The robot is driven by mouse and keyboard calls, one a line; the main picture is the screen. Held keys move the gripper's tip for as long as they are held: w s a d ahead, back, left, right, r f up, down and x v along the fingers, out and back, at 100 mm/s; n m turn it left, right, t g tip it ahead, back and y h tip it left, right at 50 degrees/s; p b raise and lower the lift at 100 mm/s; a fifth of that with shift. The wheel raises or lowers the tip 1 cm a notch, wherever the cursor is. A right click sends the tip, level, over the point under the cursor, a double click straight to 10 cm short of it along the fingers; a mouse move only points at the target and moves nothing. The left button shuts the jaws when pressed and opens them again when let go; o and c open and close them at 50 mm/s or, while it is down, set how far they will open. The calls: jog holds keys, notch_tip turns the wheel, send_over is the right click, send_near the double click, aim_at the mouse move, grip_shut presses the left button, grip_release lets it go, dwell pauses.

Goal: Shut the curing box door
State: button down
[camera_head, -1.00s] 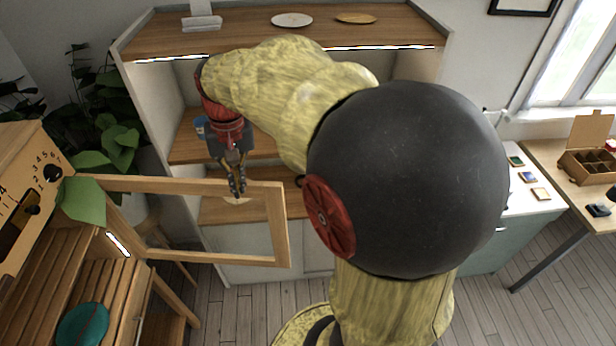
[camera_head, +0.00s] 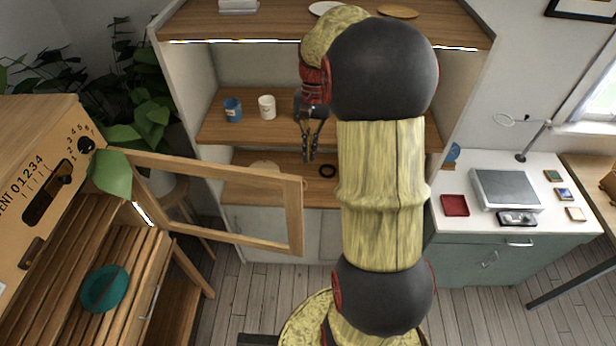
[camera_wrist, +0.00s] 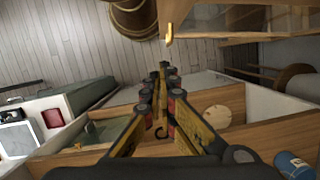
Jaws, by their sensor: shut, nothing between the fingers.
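The curing box (camera_head: 40,160) stands at the left in the head view, a wooden cabinet with a dial panel and slatted shelves. Its door (camera_head: 296,215), a wooden frame, stands open and reaches out to the right. In the wrist view part of a wooden frame, apparently the door (camera_wrist: 240,22), shows at the top with a yellow hook-like handle (camera_wrist: 170,35). My gripper (camera_head: 309,158) is shut and empty, just right of and beyond the door's free edge, apart from it. It also shows in the wrist view (camera_wrist: 163,70), pointing toward the floor.
A teal dish (camera_head: 105,288) lies inside the box. The shelf unit (camera_head: 215,130) behind holds a blue cup (camera_head: 233,110), a white cup (camera_head: 267,107) and a black ring (camera_head: 327,171). A white-topped cabinet (camera_head: 450,230) stands right. Floor before the door looks clear.

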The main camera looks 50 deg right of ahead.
jog(key=s+a+f+p, duration=0.1)
jog(key=s+a+f, duration=0.2)
jog(key=f, duration=0.6)
jog(key=a, duration=0.2)
jog(key=shift+s+a+f, duration=0.15)
jog(key=shift+a, duration=0.15)
jog(key=shift+a, duration=0.15)
